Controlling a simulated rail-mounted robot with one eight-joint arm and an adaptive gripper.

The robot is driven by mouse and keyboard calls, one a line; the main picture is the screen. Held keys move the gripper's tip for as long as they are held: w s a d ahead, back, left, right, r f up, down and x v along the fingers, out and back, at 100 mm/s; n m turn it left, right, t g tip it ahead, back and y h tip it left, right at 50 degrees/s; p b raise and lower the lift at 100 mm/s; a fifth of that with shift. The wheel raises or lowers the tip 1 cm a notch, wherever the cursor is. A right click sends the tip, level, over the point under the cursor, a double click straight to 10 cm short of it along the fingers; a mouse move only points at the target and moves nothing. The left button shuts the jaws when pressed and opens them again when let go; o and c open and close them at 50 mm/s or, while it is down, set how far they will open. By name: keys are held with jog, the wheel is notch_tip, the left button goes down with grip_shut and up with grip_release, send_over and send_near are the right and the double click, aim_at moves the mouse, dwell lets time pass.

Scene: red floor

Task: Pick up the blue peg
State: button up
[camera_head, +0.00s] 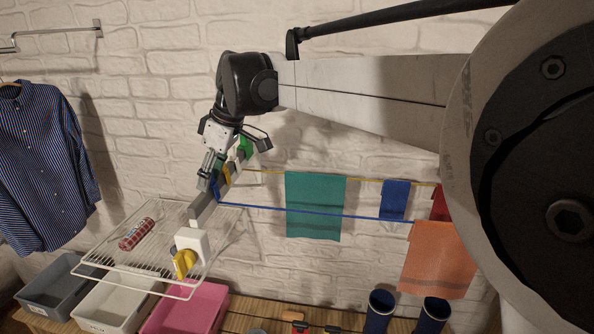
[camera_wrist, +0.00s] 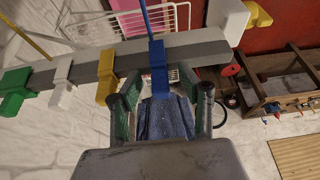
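The blue peg (camera_wrist: 158,67) hangs on a grey bar, with a blue line running from it. In the head view the blue peg (camera_head: 215,190) is partly hidden by my gripper (camera_head: 207,172). In the wrist view my gripper (camera_wrist: 161,96) is open, with one finger on each side of the blue peg's lower end. I cannot tell whether a finger touches it.
A yellow peg (camera_wrist: 106,75), a white peg (camera_wrist: 63,80) and a green peg (camera_wrist: 16,90) sit beside it on the grey bar (camera_wrist: 204,49). A wire rack (camera_head: 120,262) holds a red can (camera_head: 137,233). Cloths hang from the lines, including a teal one (camera_head: 315,205).

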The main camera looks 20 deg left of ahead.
grip_shut()
jog(key=shift+r, duration=0.2)
notch_tip(320, 180, up, 18)
jog(key=b, duration=0.1)
jog(key=shift+f, duration=0.15)
dwell(0.5)
jog(key=shift+r+p, duration=2.45)
jog(key=shift+r, duration=0.05)
